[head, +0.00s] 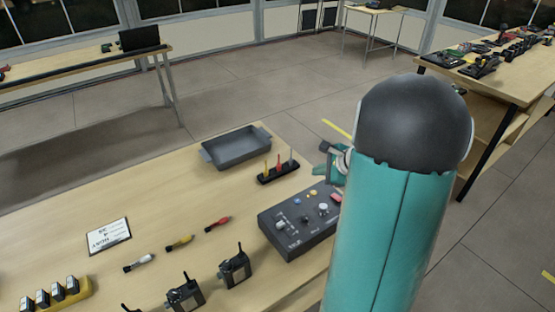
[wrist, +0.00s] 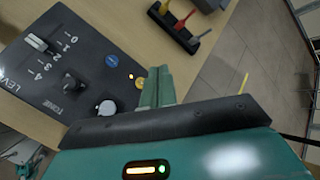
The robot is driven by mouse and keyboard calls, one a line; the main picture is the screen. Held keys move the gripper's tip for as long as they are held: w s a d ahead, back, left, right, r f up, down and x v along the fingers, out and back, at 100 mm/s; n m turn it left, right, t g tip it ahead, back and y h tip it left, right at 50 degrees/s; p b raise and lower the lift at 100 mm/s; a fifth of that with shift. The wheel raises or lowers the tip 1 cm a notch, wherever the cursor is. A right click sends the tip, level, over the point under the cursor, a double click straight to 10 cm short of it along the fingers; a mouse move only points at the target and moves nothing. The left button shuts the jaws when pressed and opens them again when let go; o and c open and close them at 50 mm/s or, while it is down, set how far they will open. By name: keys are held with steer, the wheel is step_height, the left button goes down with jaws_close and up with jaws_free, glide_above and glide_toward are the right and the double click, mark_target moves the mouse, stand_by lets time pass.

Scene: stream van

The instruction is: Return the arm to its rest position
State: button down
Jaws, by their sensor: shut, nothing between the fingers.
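My gripper (wrist: 157,88) is shut and empty. In the wrist view its teal fingers are pressed together beside a dark control panel (wrist: 75,65) with a slider and knobs. In the head view the gripper (head: 330,165) is partly hidden behind my teal arm, which fills the right of centre. The same control panel (head: 290,238) lies on the table near its right edge, and my arm covers part of its right side. I cannot tell exactly how high the gripper is above the panel.
The wooden table (head: 190,210) holds a grey tray (head: 235,148), a black holder (head: 278,173) with upright coloured pieces, two radios (head: 235,268), markers and a sign (head: 109,236). Other tables stand at left and right. Grey floor (head: 250,85) lies open beyond.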

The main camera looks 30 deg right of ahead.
steer(key=s+a+r+n+g+y, duration=0.1)
steer(key=a+r+n, duration=0.35)
steer(key=a, duration=0.45)
steer(key=s+a+r+n+g+y, duration=0.15)
steer(key=a+r+n, duration=0.35)
steer(key=a, duration=0.5)
steer(key=s+a+r+n+h, duration=0.2)
steer(key=s+a+n, duration=0.4)
steer(key=n, duration=0.1)
steer(key=s+a+r+n+h, duration=0.2)
steer(key=s+a+r+n, duration=0.1)
steer(key=s+a+n, duration=0.3)
steer(key=shift+s+a+n+g, duration=0.25)
steer(key=shift+s+n+g, duration=0.15)
steer(key=shift+n, duration=0.35)
